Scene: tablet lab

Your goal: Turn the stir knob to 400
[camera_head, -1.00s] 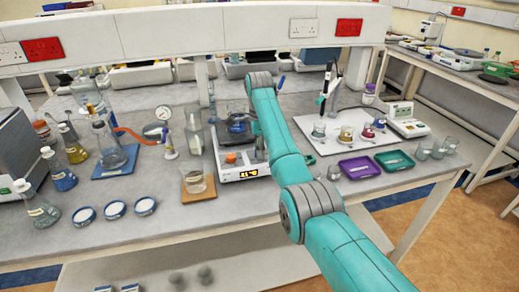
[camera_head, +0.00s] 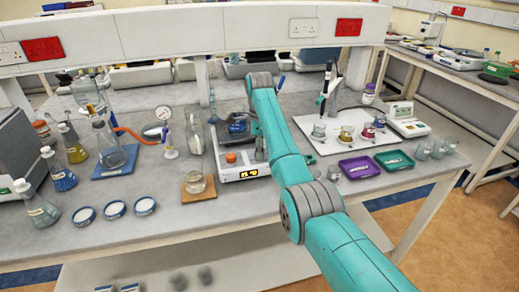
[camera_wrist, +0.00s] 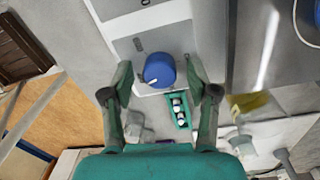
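In the wrist view a round blue knob (camera_wrist: 159,70) with a short white mark at its lower left sits on a grey and white panel (camera_wrist: 130,47). My gripper (camera_wrist: 160,92) is open, with one finger to each side of the knob and clear space between. In the head view the hotplate stirrer (camera_head: 226,175) has an orange knob (camera_head: 231,158) and a small lit display (camera_head: 249,172), whose digits are too small to read. My arm hides the stirrer's right side, and my gripper is hidden there too.
A glass beaker (camera_head: 194,182) on a wooden board stands left of the stirrer. A purple tray (camera_head: 359,167) and a green tray (camera_head: 394,161) lie to its right. Behind them a white board (camera_head: 318,143) holds several small beakers. A green tray with vials (camera_wrist: 179,110) shows in the wrist view.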

